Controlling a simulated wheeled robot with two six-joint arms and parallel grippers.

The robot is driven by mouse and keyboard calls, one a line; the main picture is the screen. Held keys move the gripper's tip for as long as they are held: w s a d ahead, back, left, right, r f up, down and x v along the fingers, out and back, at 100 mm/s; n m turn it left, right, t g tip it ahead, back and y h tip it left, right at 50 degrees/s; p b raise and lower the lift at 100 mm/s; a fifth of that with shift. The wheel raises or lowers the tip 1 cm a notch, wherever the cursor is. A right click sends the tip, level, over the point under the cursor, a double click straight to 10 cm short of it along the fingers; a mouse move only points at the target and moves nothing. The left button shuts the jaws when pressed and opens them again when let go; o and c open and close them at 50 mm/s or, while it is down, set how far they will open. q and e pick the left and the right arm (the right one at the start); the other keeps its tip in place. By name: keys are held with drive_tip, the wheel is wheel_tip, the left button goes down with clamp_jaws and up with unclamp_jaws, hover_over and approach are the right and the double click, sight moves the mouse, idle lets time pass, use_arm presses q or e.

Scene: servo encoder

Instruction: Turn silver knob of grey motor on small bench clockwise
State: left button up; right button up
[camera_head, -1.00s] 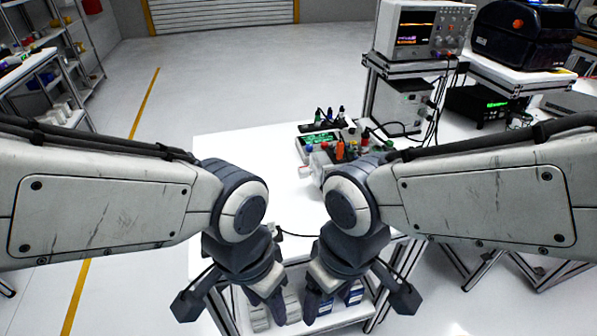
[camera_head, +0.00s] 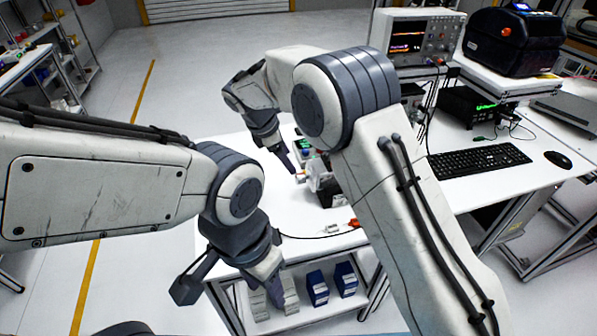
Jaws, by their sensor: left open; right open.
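The small white bench (camera_head: 225,150) stands in the middle of the view. A grey and dark motor-like unit (camera_head: 322,180) sits on it, partly hidden behind my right arm. A small light knob-like end (camera_head: 300,178) shows at its left side; details are too small to tell. My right gripper (camera_head: 288,165) is open, pointing down over the bench, just above and left of this end; I cannot tell whether it touches. My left gripper (camera_head: 274,291) is open and empty, hanging at the bench's front edge.
A green-lit board (camera_head: 304,148) lies behind the motor. Blue boxes (camera_head: 317,288) stand on the lower shelf. A keyboard (camera_head: 478,159) and oscilloscope (camera_head: 417,37) are at the right. The bench's left part is clear.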

sight(299, 175)
drive_tip(key=p+x, duration=0.1)
drive_tip(key=x, duration=0.8)
drive_tip(key=shift+d+f+p, duration=0.1)
drive_tip(key=shift+f+p, duration=0.2)
drive_tip(key=shift+p, duration=0.1)
